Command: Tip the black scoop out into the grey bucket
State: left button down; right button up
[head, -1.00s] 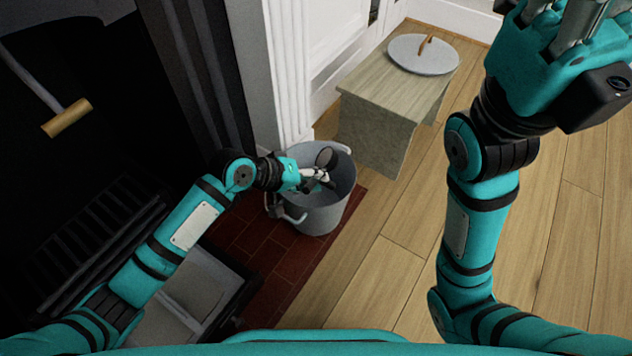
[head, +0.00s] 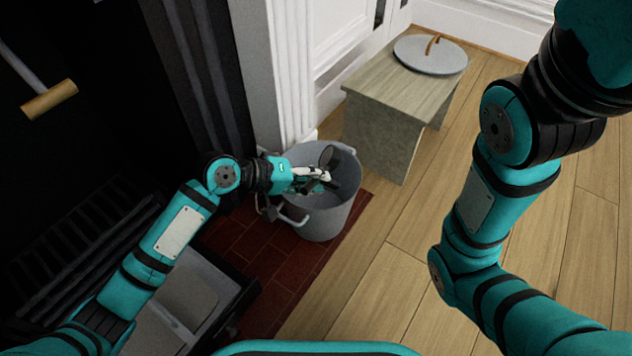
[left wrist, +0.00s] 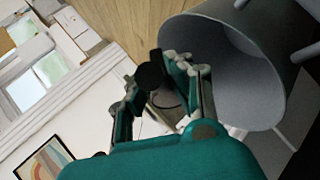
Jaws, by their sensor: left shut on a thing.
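The grey bucket (head: 322,222) stands upright on the dark red tiles in the head view. Its open mouth also shows in the left wrist view (left wrist: 235,85). My left gripper (head: 322,175) is over the bucket's mouth, shut on the black scoop (head: 328,158). The scoop's dark end appears tipped on edge at the bucket's opening in the head view. In the left wrist view the scoop (left wrist: 150,74) is a small dark shape between the fingertips. I cannot see whether it holds anything. The bucket's bottom is hidden. My right gripper is out of frame; only its arm shows.
A pale wooden stool (head: 388,118) with a round grey lid (head: 430,54) stands behind the bucket. A white pillar (head: 272,75) rises close behind it. An open drawer-like tray (head: 185,300) lies at lower left. Wooden floor (head: 375,280) is clear to the right.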

pick_arm(q)
jog(key=shift+a+f+h+b, duration=0.15)
jog(key=shift+f+h+b, duration=0.15)
jog(key=shift+b, duration=0.1)
jog(key=shift+a+f+n+h+b, duration=0.3)
jog(key=shift+h+b, duration=0.5)
jog(key=shift+b, duration=0.65)
jog(key=shift+w+a+f+n+t+h+b, duration=0.15)
jog(key=shift+a+n+t+h+b, duration=0.1)
jog(key=shift+h+b, duration=0.65)
jog(key=shift+s+a+f+n+t+h+b, duration=0.1)
jog(key=shift+a+n+t+h+b, duration=0.3)
jog(key=shift+b, duration=0.85)
jog(key=shift+w+a+f+n+t+h+b, duration=0.1)
jog(key=shift+f+n+h+b, duration=0.05)
jog(key=shift+h+b, duration=0.85)
